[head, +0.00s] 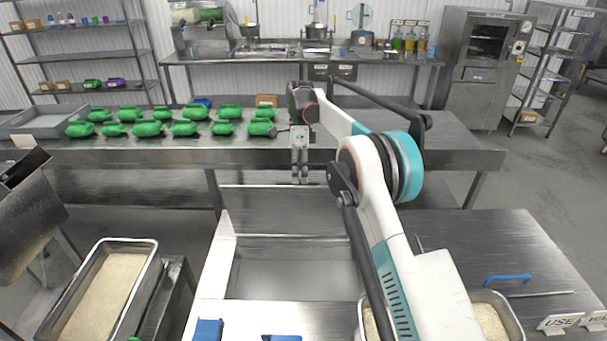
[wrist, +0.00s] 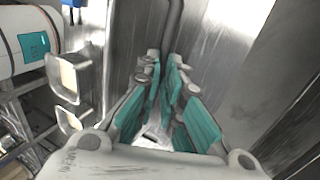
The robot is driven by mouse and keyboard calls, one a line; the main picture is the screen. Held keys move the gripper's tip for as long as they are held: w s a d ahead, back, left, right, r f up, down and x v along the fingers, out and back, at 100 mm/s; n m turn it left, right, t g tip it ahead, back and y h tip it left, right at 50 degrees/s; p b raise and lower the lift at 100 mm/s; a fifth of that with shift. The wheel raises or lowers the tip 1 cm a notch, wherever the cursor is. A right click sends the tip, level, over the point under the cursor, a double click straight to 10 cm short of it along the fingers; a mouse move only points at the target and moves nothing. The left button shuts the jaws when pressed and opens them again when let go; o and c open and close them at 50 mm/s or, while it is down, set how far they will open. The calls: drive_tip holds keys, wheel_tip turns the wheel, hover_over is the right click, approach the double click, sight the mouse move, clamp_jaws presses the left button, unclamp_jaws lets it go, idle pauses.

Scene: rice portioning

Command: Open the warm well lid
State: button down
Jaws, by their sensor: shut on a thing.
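The warm well lid (head: 265,208) is a steel panel standing raised at the back of the well. The warm well (head: 295,272) in front of it shows an open grey interior. My gripper (head: 301,182) points down at the lid's upper edge. In the wrist view its teal-padded fingers (wrist: 168,112) are close together, shut on a part of the lid. A grey bar (wrist: 172,25) runs up beyond the fingertips. The exact contact is hidden between the fingers.
A pan of rice (head: 105,290) stands at the left. Another rice pan (head: 490,322) is partly behind my arm. A blue-handled tool (head: 507,279) lies on the right counter. Several green bags (head: 148,127) lie on the steel table behind the lid.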

drive_tip(key=shift+w+d+f+g+p, duration=0.15)
drive_tip(key=shift+w+f, duration=0.4)
drive_tip(key=shift+w+d+f+g+p, duration=0.15)
drive_tip(key=shift+w+f, duration=0.35)
drive_tip(key=shift+w, duration=0.05)
drive_tip(key=c, duration=1.8)
unclamp_jaws()
drive_tip(key=shift+w+f, duration=0.1)
drive_tip(key=shift+w, duration=0.05)
drive_tip(key=shift+o, duration=0.7)
drive_tip(key=shift+w+f, duration=0.4)
drive_tip(key=shift+w, duration=0.25)
wheel_tip(320, 180, up, 11)
drive_tip(key=shift+s+a, duration=0.15)
drive_tip(key=shift+s, duration=0.25)
drive_tip(key=shift+f, duration=0.1)
